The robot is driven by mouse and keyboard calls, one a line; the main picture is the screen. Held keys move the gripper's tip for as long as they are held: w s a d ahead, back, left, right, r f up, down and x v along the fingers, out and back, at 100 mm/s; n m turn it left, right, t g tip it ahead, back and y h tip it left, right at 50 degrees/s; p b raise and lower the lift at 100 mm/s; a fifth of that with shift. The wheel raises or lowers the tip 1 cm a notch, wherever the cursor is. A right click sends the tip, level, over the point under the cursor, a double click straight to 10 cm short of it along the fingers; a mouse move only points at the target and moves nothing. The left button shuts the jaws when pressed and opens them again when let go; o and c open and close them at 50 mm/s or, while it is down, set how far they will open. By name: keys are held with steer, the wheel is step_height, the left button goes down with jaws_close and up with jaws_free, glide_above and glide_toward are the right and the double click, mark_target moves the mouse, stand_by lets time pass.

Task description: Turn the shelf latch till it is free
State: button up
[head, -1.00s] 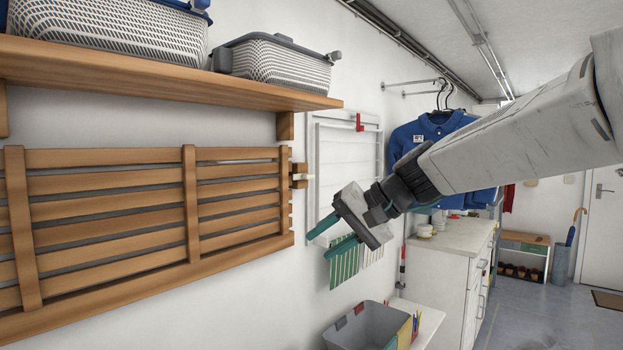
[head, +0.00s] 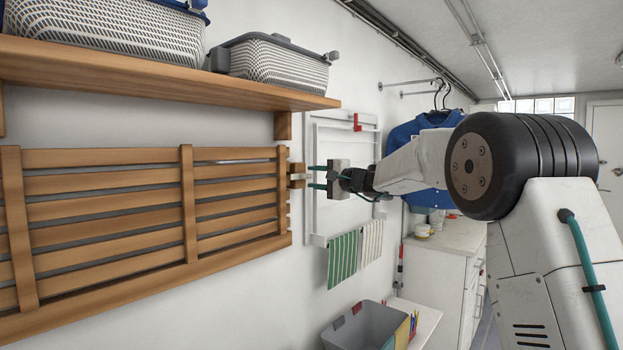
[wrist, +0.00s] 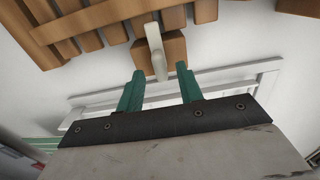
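The shelf latch is a pale bar (wrist: 156,52) on a wooden block (wrist: 174,52), at the right end of the folded slatted wooden shelf (head: 150,200). In the head view the latch (head: 299,177) is small, and its exact angle is hard to tell. My gripper (head: 313,177) has green fingers and points left at the latch. In the wrist view my gripper (wrist: 157,78) is open, its two fingers apart. The lower end of the bar lies near the gap between the fingertips; whether they touch it cannot be told.
An upper wooden shelf (head: 150,75) with woven baskets (head: 275,60) juts out above. A white drying rack (head: 345,140) hangs on the wall behind my gripper. A grey bin (head: 365,325) stands below. The wall under the slatted shelf is clear.

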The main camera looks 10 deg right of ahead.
steer(key=shift+x, duration=1)
jaws_close()
steer(key=shift+m, duration=0.4)
steer(key=m, duration=1.3)
steer(key=shift+m, duration=2)
